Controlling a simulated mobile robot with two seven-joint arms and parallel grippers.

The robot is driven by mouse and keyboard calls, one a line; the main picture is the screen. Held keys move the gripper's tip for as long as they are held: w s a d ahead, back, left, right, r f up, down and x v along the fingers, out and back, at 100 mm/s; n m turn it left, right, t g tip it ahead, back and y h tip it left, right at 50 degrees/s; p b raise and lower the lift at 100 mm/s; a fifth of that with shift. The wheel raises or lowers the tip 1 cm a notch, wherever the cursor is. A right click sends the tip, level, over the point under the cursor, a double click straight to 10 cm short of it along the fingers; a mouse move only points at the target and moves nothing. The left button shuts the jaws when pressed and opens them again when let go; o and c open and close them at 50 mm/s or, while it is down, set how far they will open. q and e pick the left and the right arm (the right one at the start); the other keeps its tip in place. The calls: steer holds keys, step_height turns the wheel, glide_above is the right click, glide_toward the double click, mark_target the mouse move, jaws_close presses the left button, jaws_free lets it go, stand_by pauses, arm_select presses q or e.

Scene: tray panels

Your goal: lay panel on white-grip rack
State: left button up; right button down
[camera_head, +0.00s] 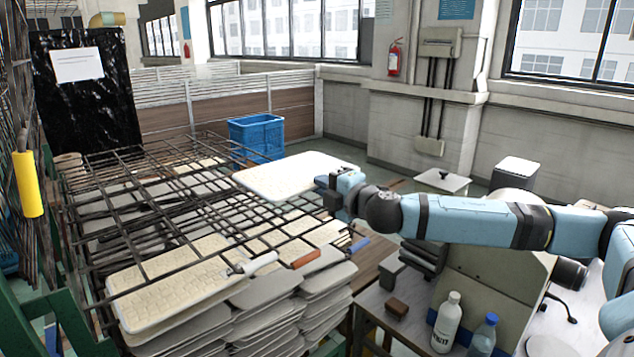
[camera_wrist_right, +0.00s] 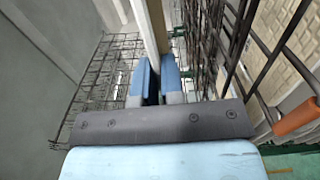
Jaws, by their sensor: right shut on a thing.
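My right gripper (camera_head: 333,184) is shut on the right edge of a cream panel (camera_head: 290,174), held out level above the wire racks. In the right wrist view the blue fingers (camera_wrist_right: 156,85) close on the panel (camera_wrist_right: 156,25), seen edge-on. The white grip (camera_head: 262,263) is on the front wire rack (camera_head: 150,258), which lies flat with its bars crossing a cream panel (camera_head: 165,290). The held panel is behind and above this grip, apart from it. My left gripper is not in view.
An orange grip (camera_head: 306,258) and a blue grip (camera_head: 358,246) mark neighbouring racks. A yellow grip (camera_head: 27,184) is on upright wirework at left. Stacked trays (camera_head: 270,325) stand below. A side table at right holds bottles (camera_head: 447,322). A blue crate (camera_head: 257,135) stands behind.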

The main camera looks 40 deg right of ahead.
step_height(320, 180, down, 8)
steer(key=b, duration=0.6)
steer(key=shift+f, duration=0.15)
stand_by(0.5)
steer(key=shift+f+b, duration=0.2)
steer(key=shift+b, duration=0.2)
steer(key=c, duration=1.2)
jaws_free()
